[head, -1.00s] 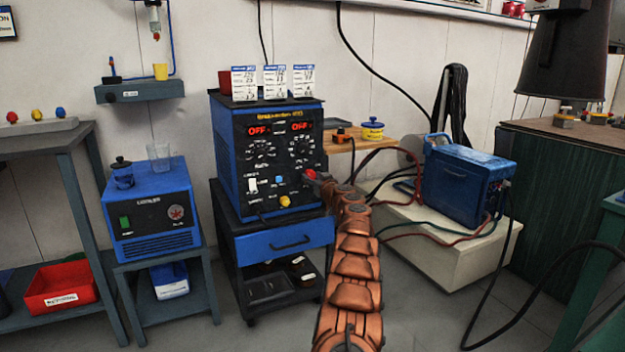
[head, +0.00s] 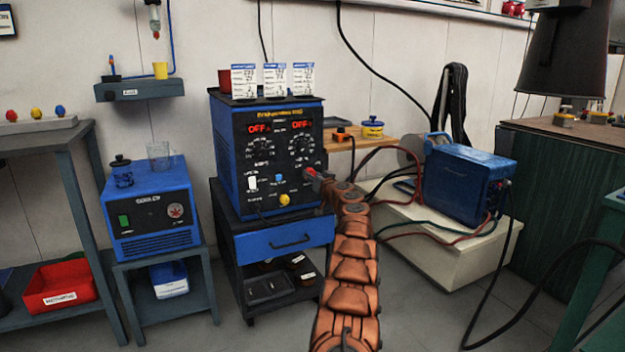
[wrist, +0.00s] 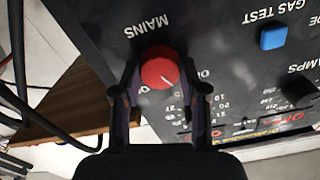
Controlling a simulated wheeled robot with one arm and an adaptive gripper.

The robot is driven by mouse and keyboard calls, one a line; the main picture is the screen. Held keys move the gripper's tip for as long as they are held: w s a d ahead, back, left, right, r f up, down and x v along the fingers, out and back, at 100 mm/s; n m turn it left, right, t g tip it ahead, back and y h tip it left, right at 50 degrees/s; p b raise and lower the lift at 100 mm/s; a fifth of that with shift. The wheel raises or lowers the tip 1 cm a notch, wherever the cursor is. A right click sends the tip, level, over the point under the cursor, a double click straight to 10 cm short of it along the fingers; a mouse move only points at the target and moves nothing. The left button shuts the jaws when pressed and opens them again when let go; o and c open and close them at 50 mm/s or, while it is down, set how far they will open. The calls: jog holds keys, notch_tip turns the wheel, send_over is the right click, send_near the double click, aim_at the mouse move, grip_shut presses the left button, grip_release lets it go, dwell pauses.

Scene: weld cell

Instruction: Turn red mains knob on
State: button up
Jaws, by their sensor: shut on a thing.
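The red mains knob (wrist: 160,70) sits on the dark front panel of the blue welding machine (head: 228,150), below the printed word MAINS in the wrist view. A pale pointer line shows on the knob's face. My gripper (wrist: 160,88) is shut on the knob, one finger on each side. In the head view the knob (head: 311,172) shows small at the panel's lower right, and my copper-coloured arm reaches up to it. The machine's two red displays (head: 281,127) read OFF. Part of the print near the knob is hidden by my fingers.
A blue gas test button (wrist: 273,37) and a white switch (head: 252,183) are on the same panel, with a yellow knob (head: 284,200) below. Cables and a blue unit (head: 465,185) stand to the right. A blue cooler (head: 150,210) stands left. Open floor lies in front.

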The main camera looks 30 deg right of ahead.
jog(key=shift+r+m, duration=0.1)
jog(key=shift+m, duration=7.1)
jog(key=o, duration=1.2)
jog(key=shift+c, duration=0.2)
